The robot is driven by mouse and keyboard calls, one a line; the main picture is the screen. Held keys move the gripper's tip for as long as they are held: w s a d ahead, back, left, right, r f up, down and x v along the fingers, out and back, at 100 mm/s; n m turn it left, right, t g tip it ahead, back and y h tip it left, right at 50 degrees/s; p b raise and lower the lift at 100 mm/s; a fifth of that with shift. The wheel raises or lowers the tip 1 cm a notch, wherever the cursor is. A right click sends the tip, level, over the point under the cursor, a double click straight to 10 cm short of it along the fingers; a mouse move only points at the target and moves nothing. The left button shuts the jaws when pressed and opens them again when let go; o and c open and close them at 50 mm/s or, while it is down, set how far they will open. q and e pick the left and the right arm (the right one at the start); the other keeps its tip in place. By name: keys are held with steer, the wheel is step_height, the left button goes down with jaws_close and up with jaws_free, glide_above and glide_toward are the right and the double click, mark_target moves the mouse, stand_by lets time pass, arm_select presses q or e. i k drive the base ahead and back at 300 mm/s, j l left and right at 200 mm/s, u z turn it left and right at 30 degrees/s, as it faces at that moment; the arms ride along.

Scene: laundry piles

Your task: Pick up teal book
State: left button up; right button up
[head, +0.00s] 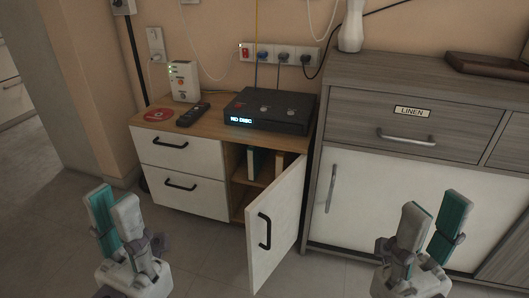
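Inside the open compartment of the low white-and-wood cabinet (188,201), a thin book with a teal-looking edge (251,161) stands upright on the shelf. It is small and partly in shadow, so its full cover is hidden. A second thin upright book, orange-brown (279,165), stands to its right, partly behind the open door. My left gripper (112,196) is open and empty, low at the left in front of the cabinet. My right gripper (436,202) is open and empty, low at the right in front of the grey sideboard. Both are well apart from the books.
The cabinet door (276,225) stands open toward me, to the right of the compartment. A black disc player (268,110), a remote (193,114), a red disc (159,115) and a white router (184,81) are on top. The grey sideboard (410,85) stands at right.

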mark_target(256, 155)
steer(key=i+j, duration=0.2)
steer(key=j, duration=0.2)
steer(key=i+j, duration=0.2)
steer(key=j, duration=0.15)
steer(key=i+j, duration=0.2)
steer(key=j, duration=0.2)
steer(key=i+j, duration=0.2)
steer(key=j, duration=0.15)
steer(key=i+j, duration=0.2)
steer(key=j, duration=0.2)
steer(key=i+j, duration=0.2)
steer(key=j, duration=0.2)
